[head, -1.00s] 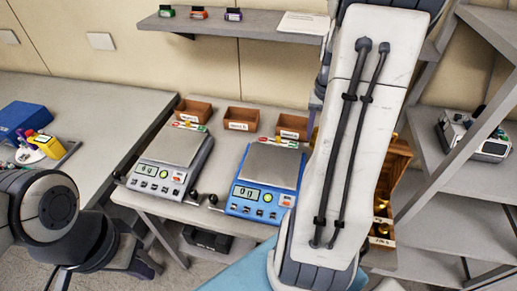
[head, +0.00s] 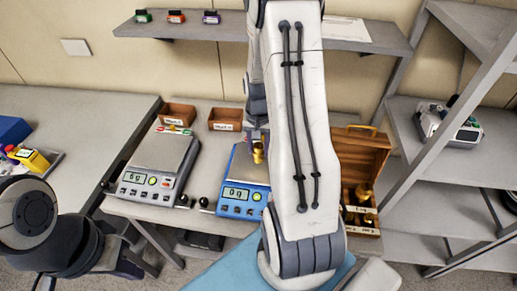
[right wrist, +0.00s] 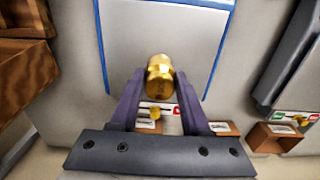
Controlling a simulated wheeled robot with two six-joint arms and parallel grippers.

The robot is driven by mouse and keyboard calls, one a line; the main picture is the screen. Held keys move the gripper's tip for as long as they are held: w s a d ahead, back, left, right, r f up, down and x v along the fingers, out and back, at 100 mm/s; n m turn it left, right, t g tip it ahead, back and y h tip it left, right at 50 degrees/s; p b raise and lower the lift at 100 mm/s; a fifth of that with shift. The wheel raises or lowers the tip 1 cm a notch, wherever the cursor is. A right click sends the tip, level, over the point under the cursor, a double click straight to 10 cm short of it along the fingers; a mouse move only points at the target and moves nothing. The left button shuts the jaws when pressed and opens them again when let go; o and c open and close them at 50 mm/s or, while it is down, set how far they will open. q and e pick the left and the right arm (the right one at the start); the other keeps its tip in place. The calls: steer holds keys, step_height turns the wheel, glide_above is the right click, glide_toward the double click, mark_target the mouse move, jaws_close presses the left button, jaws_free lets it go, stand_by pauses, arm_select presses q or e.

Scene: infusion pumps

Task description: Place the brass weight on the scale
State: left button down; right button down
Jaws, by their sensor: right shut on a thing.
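The brass weight (head: 258,153) is held between the fingers of my right gripper (head: 258,138). In the right wrist view the weight (right wrist: 159,76) sits between both fingertips (right wrist: 153,80), with the pale pan of the blue scale behind it. The blue scale (head: 236,207) stands on the table, partly hidden by my right arm. The weight is over its pan; I cannot tell whether it touches. A grey scale (head: 152,180) stands to its left. My left gripper (head: 128,262) is low at the left, beside the table, and its fingers are unclear.
An open wooden case (head: 362,155) with several brass weights stands right of my right arm. Small brown labelled boxes (head: 225,118) line the back of the table. A shelf (head: 185,28) hangs above, and a grey rack (head: 440,180) stands at the right.

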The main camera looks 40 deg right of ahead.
mark_target(258, 146)
steer(key=shift+f, duration=0.8)
steer(key=shift+f, duration=0.15)
steer(key=shift+c, duration=1.9)
jaws_free()
step_height(258, 146, up, 12)
steer(key=shift+r+b, duration=0.15)
steer(key=shift+b, duration=0.3)
